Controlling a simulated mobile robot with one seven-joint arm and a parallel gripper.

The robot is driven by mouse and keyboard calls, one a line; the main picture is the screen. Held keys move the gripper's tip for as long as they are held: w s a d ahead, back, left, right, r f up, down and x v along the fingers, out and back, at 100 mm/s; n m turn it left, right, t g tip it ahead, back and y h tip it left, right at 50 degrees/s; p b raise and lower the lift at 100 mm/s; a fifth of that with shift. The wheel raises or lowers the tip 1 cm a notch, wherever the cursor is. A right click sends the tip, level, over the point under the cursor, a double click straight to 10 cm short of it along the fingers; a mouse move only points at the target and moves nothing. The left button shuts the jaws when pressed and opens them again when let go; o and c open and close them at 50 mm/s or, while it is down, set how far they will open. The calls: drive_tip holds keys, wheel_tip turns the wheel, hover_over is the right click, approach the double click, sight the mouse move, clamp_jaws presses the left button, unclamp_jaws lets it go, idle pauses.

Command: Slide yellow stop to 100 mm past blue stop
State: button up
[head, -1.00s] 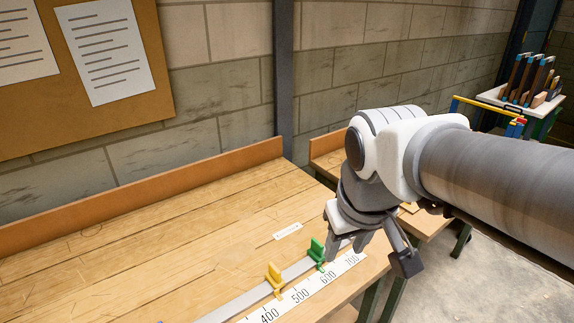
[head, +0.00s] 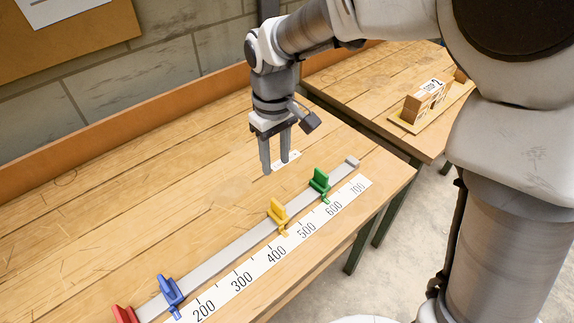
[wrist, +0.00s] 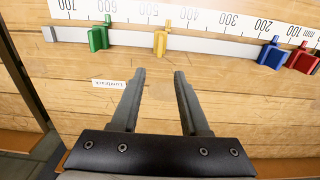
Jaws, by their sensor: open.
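The yellow stop (head: 278,212) sits on the grey rail (head: 225,255), its pointer between the 400 and 500 marks of the scale (head: 262,262). The blue stop (head: 170,291) is far to its left, a little short of the 200 mark. In the wrist view, the yellow stop (wrist: 161,40) is straight ahead of the fingertips and the blue stop (wrist: 271,53) is at right. My gripper (head: 277,166) is open and empty, pointing down behind the rail, apart from the yellow stop. Its open fingers (wrist: 160,74) also show in the wrist view.
The green stop (head: 319,184) is on the rail right of yellow, just short of 600. The red stop (head: 124,315) is left of blue. A small white label (head: 291,157) lies on the bench behind the rail. Another bench at right holds wooden blocks (head: 428,98).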

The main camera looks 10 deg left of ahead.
sight(278, 203)
wheel_tip(278, 203, down, 17)
drive_tip(key=shift+r+b, duration=0.1)
drive_tip(key=shift+b, duration=0.9)
clamp_jaws()
idle(0.8)
